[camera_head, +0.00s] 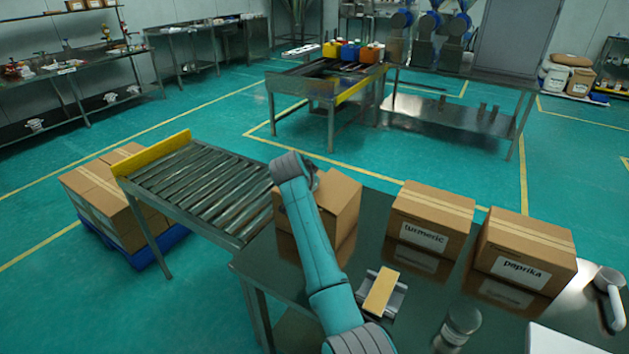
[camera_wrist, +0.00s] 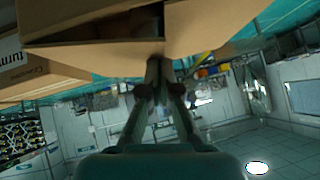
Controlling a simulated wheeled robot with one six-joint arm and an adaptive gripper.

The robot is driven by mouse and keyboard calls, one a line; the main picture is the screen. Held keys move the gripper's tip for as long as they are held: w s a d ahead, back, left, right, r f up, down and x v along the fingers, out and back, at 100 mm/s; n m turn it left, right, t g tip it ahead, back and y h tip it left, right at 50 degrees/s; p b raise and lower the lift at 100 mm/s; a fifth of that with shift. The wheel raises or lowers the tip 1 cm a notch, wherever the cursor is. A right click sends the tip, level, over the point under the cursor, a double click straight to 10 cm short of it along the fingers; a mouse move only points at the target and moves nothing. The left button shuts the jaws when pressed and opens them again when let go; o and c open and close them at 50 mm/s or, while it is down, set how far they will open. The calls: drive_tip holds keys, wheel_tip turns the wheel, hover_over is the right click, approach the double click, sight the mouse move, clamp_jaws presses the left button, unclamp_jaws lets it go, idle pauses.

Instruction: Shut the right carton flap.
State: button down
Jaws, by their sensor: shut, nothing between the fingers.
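The carton (camera_head: 345,205) stands on the steel table just beyond my teal arm, which hides part of it. In the wrist view, which looks tilted, its brown cardboard fills the top. A dark gap (camera_wrist: 95,30) shows between its panels, so it looks at least partly open. A flap-like panel (camera_wrist: 210,22) slants to the right of that gap; I cannot tell for sure which flap it is. My gripper (camera_wrist: 156,66) is shut and empty, its fingertips at the carton's edge. I cannot tell whether they touch. In the head view the gripper is mostly hidden behind my arm.
A turmeric carton (camera_head: 432,220) and a paprika carton (camera_head: 523,250) stand closed to the right. A roller conveyor (camera_head: 205,185) adjoins at the left.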

drive_tip(key=shift+w+a+f, duration=0.15)
drive_tip(key=shift+a+f, duration=0.15)
drive_tip(key=shift+f, duration=0.35)
drive_tip(key=shift+d+f, duration=0.1)
